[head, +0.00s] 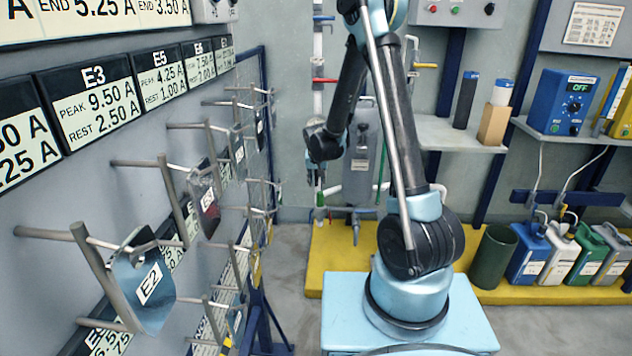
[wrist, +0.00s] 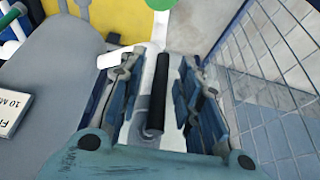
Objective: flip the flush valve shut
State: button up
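In the wrist view a black lever handle (wrist: 158,88) lies lengthwise between the two fingers of my gripper (wrist: 155,68). A round grey pivot shows beside its near end, and a white pipe (wrist: 160,30) runs behind it. The fingers are spread, with a visible gap on each side of the handle, so they look apart from it. In the head view my gripper (head: 318,175) is small, beside the upright pipe, just above a green fitting (head: 320,198). The black handle cannot be made out there.
A rack wall with rods and hanging plates, one marked E2 (head: 150,285), stands on the left. A wire mesh panel (wrist: 270,80) is right of the gripper, and a label card (wrist: 12,112) is left. Other pipe levers, one red (head: 325,80), are above. Jugs (head: 528,255) stand on the yellow platform.

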jog(key=shift+f, duration=0.1)
grip_shut()
jog(key=shift+a, duration=0.15)
jog(key=shift+w, duration=0.1)
